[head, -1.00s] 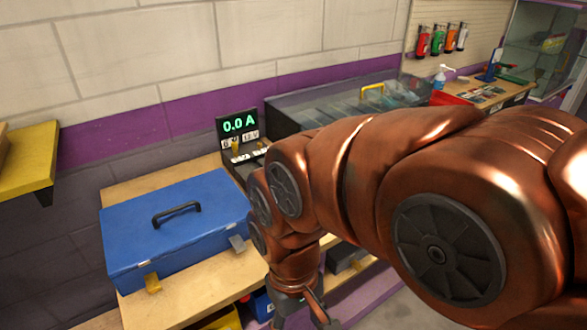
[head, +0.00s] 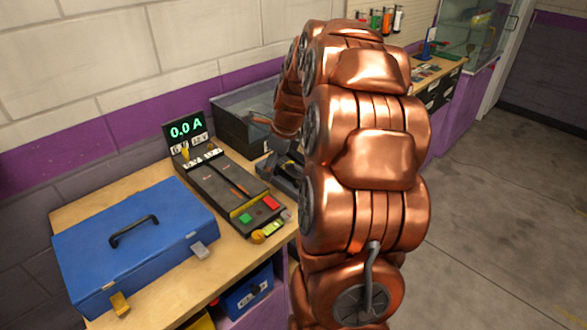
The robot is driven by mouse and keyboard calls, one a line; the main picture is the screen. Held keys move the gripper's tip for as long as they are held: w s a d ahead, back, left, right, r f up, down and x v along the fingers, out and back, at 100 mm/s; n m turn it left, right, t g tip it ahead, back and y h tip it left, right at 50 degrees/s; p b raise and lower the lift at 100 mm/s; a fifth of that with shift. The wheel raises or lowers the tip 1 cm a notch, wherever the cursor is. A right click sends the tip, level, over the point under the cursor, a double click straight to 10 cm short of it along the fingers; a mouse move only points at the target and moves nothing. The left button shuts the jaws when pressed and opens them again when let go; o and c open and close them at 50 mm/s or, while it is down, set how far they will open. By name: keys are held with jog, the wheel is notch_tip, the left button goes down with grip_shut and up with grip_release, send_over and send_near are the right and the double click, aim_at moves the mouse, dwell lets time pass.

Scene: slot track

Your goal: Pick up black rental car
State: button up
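I cannot make out the black rental car for certain in the head view. A black tray or holder (head: 268,172) with dark shapes in it stands on the bench, partly hidden behind my copper arm. My arm rises through the middle right of the picture and bends away towards the back of the bench. A small copper piece (head: 262,122) juts left from its far end, in front of the clear-lidded case. It may be part of my gripper, but the fingers cannot be told apart. Whether my gripper is open or holds anything is not visible.
A blue toolbox (head: 140,245) sits at the bench's left. The clear-lidded case (head: 232,118) stands behind. Open grey floor (head: 490,210) lies to the right.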

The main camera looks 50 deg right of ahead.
aim_at(294, 164)
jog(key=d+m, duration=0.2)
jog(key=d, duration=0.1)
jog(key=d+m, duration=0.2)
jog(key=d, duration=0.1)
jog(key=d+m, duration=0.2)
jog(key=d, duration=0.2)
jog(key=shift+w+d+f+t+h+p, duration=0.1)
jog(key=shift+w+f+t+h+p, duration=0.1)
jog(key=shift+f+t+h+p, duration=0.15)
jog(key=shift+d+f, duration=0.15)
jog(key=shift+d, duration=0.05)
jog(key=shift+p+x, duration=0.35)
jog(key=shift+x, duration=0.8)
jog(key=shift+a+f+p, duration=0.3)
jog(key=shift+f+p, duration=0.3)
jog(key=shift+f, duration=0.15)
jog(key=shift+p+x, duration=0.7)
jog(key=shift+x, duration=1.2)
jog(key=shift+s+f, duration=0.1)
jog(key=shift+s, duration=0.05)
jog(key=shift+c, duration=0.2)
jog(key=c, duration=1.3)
